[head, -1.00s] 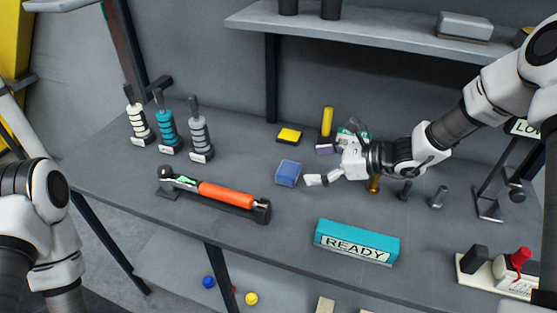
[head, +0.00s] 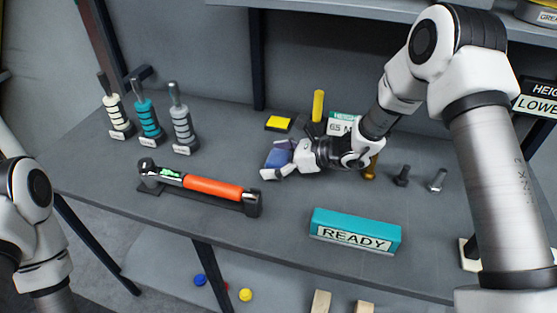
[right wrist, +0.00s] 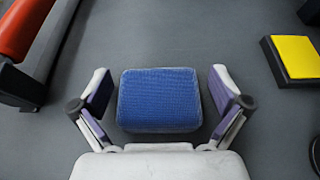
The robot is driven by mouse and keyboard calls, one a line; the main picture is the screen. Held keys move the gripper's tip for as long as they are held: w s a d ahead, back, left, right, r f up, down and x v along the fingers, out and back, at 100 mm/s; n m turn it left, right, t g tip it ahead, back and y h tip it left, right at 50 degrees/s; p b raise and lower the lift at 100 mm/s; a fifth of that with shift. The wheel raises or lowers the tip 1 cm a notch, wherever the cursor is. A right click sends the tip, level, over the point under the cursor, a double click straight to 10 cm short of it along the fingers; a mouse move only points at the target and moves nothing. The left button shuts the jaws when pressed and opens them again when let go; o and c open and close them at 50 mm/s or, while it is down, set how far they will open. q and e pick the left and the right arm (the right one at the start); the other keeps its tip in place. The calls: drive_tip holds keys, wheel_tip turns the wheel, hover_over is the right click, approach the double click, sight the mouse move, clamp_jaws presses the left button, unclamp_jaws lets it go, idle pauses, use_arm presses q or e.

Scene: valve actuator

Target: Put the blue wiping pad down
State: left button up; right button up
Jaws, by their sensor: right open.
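In the right wrist view the pad (right wrist: 159,98) lies between the two fingers of the right gripper (right wrist: 160,92), with a narrow gap on each side. That gripper is open. In the head view its fingers partly hide the pad. My left arm shows at the left edge of the head view, but its gripper is out of view.
An orange-handled tool (head: 212,188) lies left of the pad. A yellow-topped block (head: 278,124) and a yellow cylinder (head: 318,104) stand behind it. A teal READY block (head: 355,231) is in front to the right. Several bolts stand to the right, and ringed posts at back left.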

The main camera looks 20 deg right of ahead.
drive_tip(key=shift+s, duration=0.1)
drive_tip(key=c, duration=1.2)
drive_tip(key=shift+o, duration=0.2)
drive_tip(key=shift+r, duration=0.1)
